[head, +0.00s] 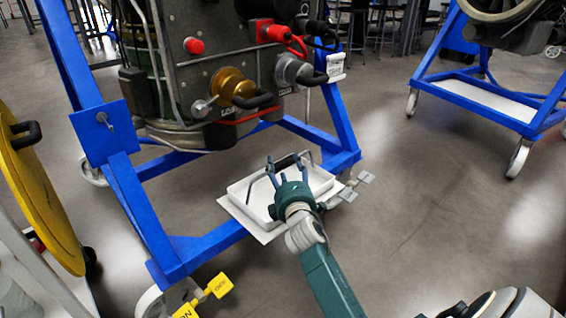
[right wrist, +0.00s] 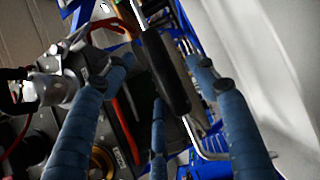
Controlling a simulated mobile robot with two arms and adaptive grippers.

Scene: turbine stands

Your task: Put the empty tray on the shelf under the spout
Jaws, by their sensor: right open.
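The white tray (head: 252,202) looks empty where I see into it. It rests on the thin white shelf (head: 234,212) low in the blue stand, below the engine's fittings. A wire handle with a black grip (head: 287,161) rises over the tray; the grip also shows in the right wrist view (right wrist: 163,72). My right gripper (head: 287,164) is open above the tray, its fingers spread on either side of the grip. In the right wrist view the fingers (right wrist: 168,80) stand apart from the grip. My right gripper and arm hide part of the tray. I cannot single out the spout. My left gripper is out of view.
The blue stand (head: 125,190) with the engine (head: 225,70) rises around the shelf. Its caster (head: 165,298) carries yellow tags. A yellow disc (head: 40,190) stands at the left. Another blue stand (head: 490,88) is at the upper right. The floor between the stands is clear.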

